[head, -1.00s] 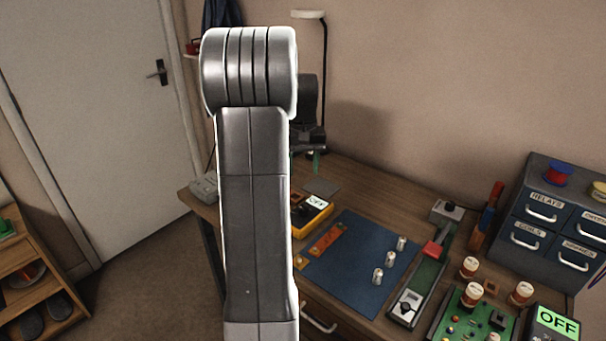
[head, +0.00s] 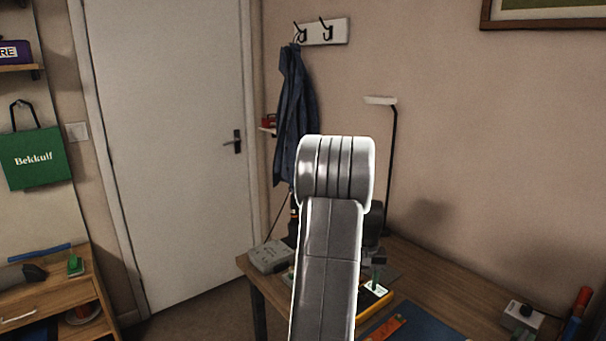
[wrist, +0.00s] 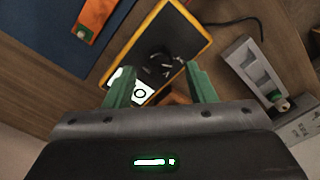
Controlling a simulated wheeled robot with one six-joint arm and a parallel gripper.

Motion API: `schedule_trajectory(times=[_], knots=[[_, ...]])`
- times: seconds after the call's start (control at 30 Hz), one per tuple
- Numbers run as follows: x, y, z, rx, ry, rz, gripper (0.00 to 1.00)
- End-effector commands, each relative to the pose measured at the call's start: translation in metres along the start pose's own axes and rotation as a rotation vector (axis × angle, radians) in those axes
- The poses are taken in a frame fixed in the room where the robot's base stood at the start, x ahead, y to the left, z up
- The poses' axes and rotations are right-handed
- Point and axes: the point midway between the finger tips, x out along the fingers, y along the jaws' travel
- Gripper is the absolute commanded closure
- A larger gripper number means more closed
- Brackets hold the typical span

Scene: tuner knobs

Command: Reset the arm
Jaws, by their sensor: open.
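My gripper (wrist: 160,84) shows in the wrist view with two green fingers spread apart. I see nothing held between them. Beyond the fingertips, above the wooden desk (wrist: 40,90), lies a yellow-edged dark unit (wrist: 188,18) with small dark items on it and a bright display partly covered by the left finger. In the head view my arm stands in front of the desk and hides most of the gripper. One green finger shows just right of the arm, near the yellow unit (head: 378,302).
A blue mat (wrist: 58,40) with an orange strip (wrist: 94,16) lies at the upper left in the wrist view. A pale slotted holder (wrist: 252,68) and a cable lie right.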

Motion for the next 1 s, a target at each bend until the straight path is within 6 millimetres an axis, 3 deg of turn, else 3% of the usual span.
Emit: schedule_trajectory(times=[0.1, 0.27, 0.67, 0.87, 1.0], knots=[[0.017, 0.000, 0.001, 0.000, -0.003, 0.000, 0.50], [0.029, 0.000, 0.000, 0.000, -0.001, 0.000, 0.50], [0.031, 0.000, 0.000, 0.003, 0.000, 0.000, 0.50], [0.017, 0.000, -0.001, 0.000, 0.003, 0.000, 0.50], [-0.007, 0.000, -0.001, 0.000, 0.005, 0.000, 0.50]])
